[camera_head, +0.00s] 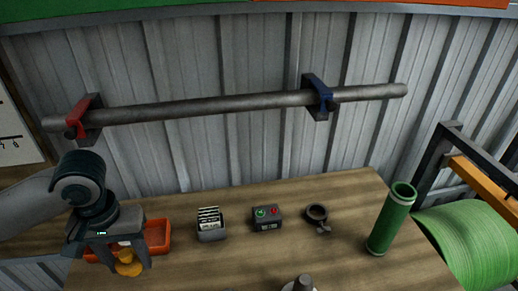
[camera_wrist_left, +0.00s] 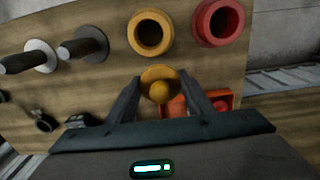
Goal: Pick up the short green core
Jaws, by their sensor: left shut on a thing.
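My left gripper (camera_head: 122,258) is shut on a yellow piece with a round knob (camera_head: 128,266), at the left of the table. In the left wrist view the yellow piece (camera_wrist_left: 159,86) sits between the two fingers (camera_wrist_left: 158,95), with an orange tray behind it. A green tube (camera_head: 391,220) stands upright at the right side of the table, far from my left gripper. I see no other green tube, so I cannot tell whether this one is the short green core. My right gripper is not in view.
An orange tray (camera_head: 157,237) lies beside my left gripper. A card holder (camera_head: 211,230), a button box (camera_head: 267,224) and a dark cup-like item (camera_head: 317,214) stand mid-table. A green roll (camera_head: 468,240) is at right. Yellow (camera_wrist_left: 150,34) and red (camera_wrist_left: 219,22) tubes show in the wrist view.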

